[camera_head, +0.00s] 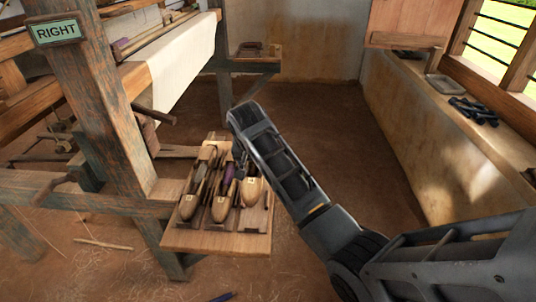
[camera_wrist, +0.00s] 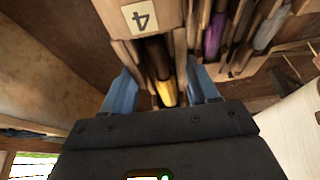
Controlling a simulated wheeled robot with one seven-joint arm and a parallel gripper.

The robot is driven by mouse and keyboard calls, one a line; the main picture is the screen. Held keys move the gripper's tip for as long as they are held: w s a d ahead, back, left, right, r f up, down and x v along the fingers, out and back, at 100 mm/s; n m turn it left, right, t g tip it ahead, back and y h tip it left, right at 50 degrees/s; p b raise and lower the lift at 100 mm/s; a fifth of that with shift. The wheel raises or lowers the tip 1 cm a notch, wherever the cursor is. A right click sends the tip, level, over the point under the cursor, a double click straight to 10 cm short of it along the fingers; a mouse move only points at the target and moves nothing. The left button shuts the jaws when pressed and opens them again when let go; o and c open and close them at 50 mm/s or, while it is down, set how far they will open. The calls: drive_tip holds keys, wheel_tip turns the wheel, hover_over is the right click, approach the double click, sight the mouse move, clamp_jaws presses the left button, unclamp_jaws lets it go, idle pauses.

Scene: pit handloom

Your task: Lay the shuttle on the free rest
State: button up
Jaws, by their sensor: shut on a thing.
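A wooden shuttle marked 4 (camera_wrist: 140,17), with yellow thread inside, is between the two blue fingers of my gripper (camera_wrist: 162,80) in the wrist view. My gripper is shut on its sides. In the head view this appears to be the rightmost shuttle (camera_head: 252,191), over the right part of the wooden rest board (camera_head: 215,243). I cannot tell whether it touches its rest. A middle shuttle (camera_head: 221,208) with purple thread (camera_wrist: 214,35) and a left shuttle (camera_head: 188,206) with grey thread (camera_wrist: 270,28) lie beside it. My arm hides most of the gripper in the head view.
The loom's weathered post (camera_head: 100,110) with a RIGHT sign (camera_head: 56,31) stands left of the board. White cloth (camera_head: 180,60) stretches behind it. A ledge (camera_head: 440,120) with dark tools (camera_head: 473,110) runs along the right wall. The earth floor (camera_head: 320,120) between is clear.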

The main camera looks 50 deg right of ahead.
sight(256, 172)
drive_tip(key=shift+d+f, duration=0.1)
drive_tip(key=shift+d, duration=0.1)
drive_tip(key=shift+f+b, duration=0.65)
drive_tip(key=shift+b, duration=0.15)
wheel_tip(256, 172, down, 3)
drive_tip(key=b, duration=0.3)
drive_tip(key=shift+f+b, duration=0.2)
drive_tip(key=shift+b, duration=0.1)
drive_tip(key=shift+f+b, duration=0.5)
drive_tip(key=shift+f, duration=1.3)
drive_tip(key=o, duration=1.3)
wheel_tip(256, 172, up, 8)
drive_tip(key=p, duration=0.8)
